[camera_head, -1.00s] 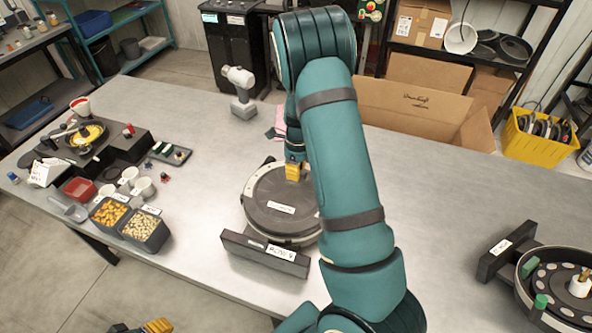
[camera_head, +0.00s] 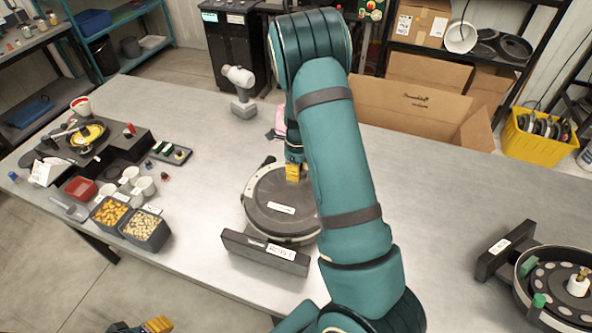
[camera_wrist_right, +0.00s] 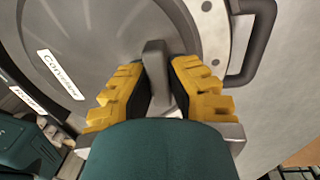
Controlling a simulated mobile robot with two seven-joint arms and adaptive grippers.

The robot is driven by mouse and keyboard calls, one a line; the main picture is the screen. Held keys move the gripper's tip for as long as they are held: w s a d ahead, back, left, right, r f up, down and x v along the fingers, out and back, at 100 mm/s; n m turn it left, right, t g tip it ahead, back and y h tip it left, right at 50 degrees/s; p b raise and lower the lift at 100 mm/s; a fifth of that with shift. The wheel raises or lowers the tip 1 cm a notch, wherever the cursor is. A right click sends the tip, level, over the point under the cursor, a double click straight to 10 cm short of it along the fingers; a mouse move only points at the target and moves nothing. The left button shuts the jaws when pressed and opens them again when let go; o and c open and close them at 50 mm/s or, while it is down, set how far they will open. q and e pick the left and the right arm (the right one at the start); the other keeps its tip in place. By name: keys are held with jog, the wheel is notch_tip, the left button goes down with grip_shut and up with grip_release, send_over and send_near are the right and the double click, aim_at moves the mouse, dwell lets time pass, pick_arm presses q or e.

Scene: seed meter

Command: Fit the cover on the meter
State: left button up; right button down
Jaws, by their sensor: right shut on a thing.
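A round dark grey cover (camera_head: 270,205) with a white label lies flat at the middle of the table, within a lighter round rim of a unit with a dark labelled base block (camera_head: 264,254). I cannot tell whether it is fully seated. My right gripper (camera_head: 294,172) is at its far right part, and my forearm hides its right side. In the right wrist view, the yellow fingers of my right gripper (camera_wrist_right: 155,90) are shut on the cover's grey upright handle (camera_wrist_right: 155,62). My left gripper (camera_head: 146,327) shows only as a yellow finger at the bottom edge.
An open round unit (camera_head: 557,290) with a holed disc and green clips stands at the right edge. Seed bins (camera_head: 146,230), a red tray (camera_head: 80,188) and cups stand at the left. A grey handheld tool (camera_head: 241,90) stands behind. The table's right middle is clear.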

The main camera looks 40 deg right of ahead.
jog(key=c, duration=1)
grip_release()
jog(key=shift+c, duration=0.4)
jog(key=shift+r+p, duration=0.5)
jog(key=shift+r, duration=4.25)
